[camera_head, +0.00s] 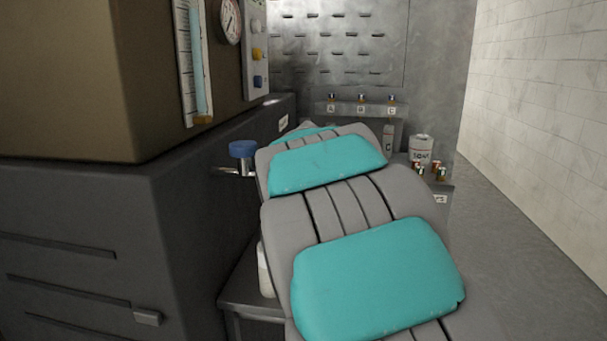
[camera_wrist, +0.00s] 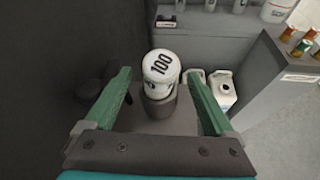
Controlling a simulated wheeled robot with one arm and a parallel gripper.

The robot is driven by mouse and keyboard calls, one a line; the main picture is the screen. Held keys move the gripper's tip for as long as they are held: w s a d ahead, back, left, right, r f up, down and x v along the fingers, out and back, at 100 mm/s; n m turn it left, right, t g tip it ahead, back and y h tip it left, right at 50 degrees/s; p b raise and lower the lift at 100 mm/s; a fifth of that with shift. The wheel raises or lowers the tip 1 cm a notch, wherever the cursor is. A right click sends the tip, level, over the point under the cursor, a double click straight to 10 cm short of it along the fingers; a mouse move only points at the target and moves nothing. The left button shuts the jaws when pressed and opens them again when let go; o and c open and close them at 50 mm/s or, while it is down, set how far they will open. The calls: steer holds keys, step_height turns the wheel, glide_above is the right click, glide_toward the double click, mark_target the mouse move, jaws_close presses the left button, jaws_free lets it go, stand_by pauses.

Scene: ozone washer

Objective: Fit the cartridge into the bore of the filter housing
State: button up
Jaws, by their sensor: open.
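A white cylinder marked "100" (camera_wrist: 160,66), which looks like the cartridge, stands upright in a dark grey round holder (camera_wrist: 160,106) in the wrist view. I cannot tell whether this holder is the filter housing, or how deep the cylinder sits. My gripper (camera_wrist: 158,75) has its two green fingers wide apart, one on each side of the cylinder. Gaps show on both sides, so it holds nothing. In the head view my arm hides the gripper and the cylinder. A blue-topped round fitting (camera_head: 243,149) sticks out from the machine's side on a metal bracket.
The dark machine cabinet (camera_head: 190,230) rises close on the left. White jugs (camera_wrist: 223,90) stand just right of the cylinder. A grey bench with a "SOAP" container (camera_head: 421,149) and small bottles (camera_head: 438,172) lies to the right. The floor at far right is clear.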

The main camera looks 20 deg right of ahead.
steer(key=shift+x, duration=2.95)
jaws_close()
